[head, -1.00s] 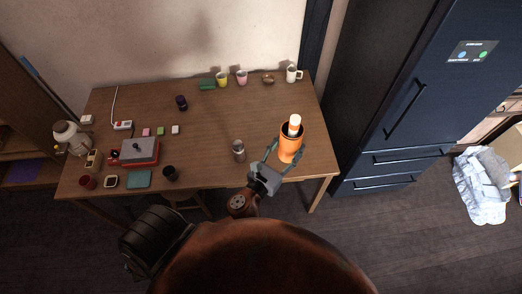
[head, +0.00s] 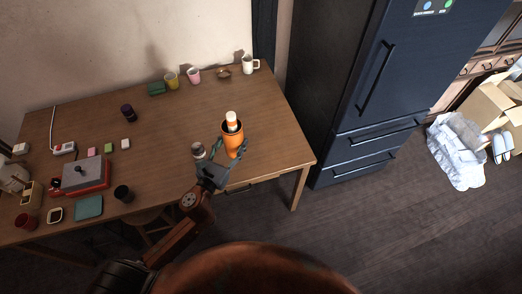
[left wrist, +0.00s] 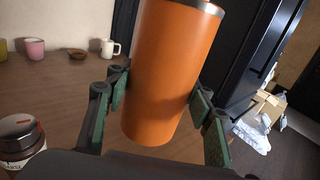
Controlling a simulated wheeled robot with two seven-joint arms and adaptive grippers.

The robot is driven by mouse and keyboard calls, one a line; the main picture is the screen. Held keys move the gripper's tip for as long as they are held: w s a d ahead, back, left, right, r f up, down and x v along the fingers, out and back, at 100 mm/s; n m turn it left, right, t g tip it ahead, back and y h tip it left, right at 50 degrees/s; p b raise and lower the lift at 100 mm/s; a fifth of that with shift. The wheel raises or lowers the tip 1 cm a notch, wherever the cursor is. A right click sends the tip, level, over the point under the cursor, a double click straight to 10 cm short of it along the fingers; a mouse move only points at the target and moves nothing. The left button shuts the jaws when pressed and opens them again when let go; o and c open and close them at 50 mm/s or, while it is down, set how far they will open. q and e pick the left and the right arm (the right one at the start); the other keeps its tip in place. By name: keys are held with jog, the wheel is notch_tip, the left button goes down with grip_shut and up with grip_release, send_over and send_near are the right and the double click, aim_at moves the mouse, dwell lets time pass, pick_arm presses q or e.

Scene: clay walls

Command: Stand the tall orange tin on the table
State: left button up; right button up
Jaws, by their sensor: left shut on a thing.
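The tall orange tin (head: 234,146) is between the fingers of my left gripper (head: 222,156), over the right part of the wooden table (head: 172,130). My left gripper is shut on its sides. In the left wrist view the tin (left wrist: 168,75) is nearly upright with a slight lean, its metal rim at the top edge of the picture. I cannot tell whether its base touches the table. A white and orange cylinder (head: 232,121) shows at the tin's dark mouth, seemingly sticking out of it. My right gripper is not in view.
A lidded jar (head: 198,150) stands just left of the tin; it also shows in the left wrist view (left wrist: 20,140). A white mug (head: 250,65), brown bowl (head: 223,73) and pink cup (head: 194,76) stand at the back. The table is bare right of the tin.

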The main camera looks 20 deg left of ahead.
pick_arm(q)
jog(key=shift+w+a+f, duration=0.2)
jog(key=shift+w+f, duration=0.25)
jog(key=shift+f, duration=0.2)
jog(key=w+d+f+b, duration=0.2)
jog(key=w+f, duration=0.1)
jog(key=w, duration=0.1)
jog(key=w+d+f+b, duration=0.2)
jog(key=w+f, duration=0.1)
jog(key=w, duration=0.1)
jog(key=w+d+f+b, duration=0.2)
jog(key=w+f, duration=0.1)
jog(key=w, duration=0.1)
jog(key=shift+f, duration=0.25)
jog(key=shift+w+f+b, duration=0.15)
jog(key=shift+f+b, duration=0.6)
jog(key=shift+f, duration=0.05)
jog(key=shift+f+b, duration=0.45)
jog(key=shift+f, duration=0.35)
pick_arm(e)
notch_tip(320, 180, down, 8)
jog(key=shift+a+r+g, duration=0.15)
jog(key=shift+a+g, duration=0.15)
